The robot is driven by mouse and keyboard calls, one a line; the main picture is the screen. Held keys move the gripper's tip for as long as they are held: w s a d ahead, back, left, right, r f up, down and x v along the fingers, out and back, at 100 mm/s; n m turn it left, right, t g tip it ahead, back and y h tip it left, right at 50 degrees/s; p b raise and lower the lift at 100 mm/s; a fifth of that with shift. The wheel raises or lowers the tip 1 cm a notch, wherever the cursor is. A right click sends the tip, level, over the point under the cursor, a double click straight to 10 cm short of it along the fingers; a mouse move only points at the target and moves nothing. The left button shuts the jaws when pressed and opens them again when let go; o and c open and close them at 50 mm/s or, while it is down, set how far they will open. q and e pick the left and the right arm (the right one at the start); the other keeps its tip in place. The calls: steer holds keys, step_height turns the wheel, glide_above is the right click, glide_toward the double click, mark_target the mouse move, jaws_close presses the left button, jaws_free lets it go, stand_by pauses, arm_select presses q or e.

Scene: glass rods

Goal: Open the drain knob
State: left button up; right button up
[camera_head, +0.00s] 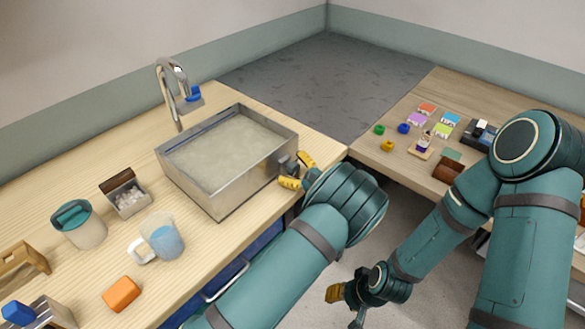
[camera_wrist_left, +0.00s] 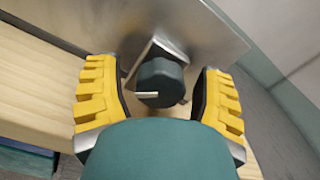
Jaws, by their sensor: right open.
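The drain knob is a dark round knob with a pale mark on its face, on the right wall of the metal sink basin (camera_head: 222,208). In the left wrist view the knob (camera_wrist_left: 160,80) lies between the two yellow fingers of my left gripper (camera_wrist_left: 160,98), with a gap on each side. In the head view my left gripper (camera_head: 298,171) is open at the sink's right side, by the knob (camera_head: 286,163). The basin holds cloudy water. My right gripper (camera_head: 346,305) is open and empty, low over the floor.
A faucet (camera_head: 173,80) stands behind the sink. A measuring jug (camera_head: 163,238), a lidded container (camera_head: 80,225), a small box (camera_head: 126,194) and an orange block (camera_head: 122,293) are on the left counter. The right table (camera_head: 385,160) carries small coloured items.

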arm_select(q)
steer(key=shift+d, duration=0.15)
steer(key=v, duration=0.7)
steer(key=shift+s, duration=0.2)
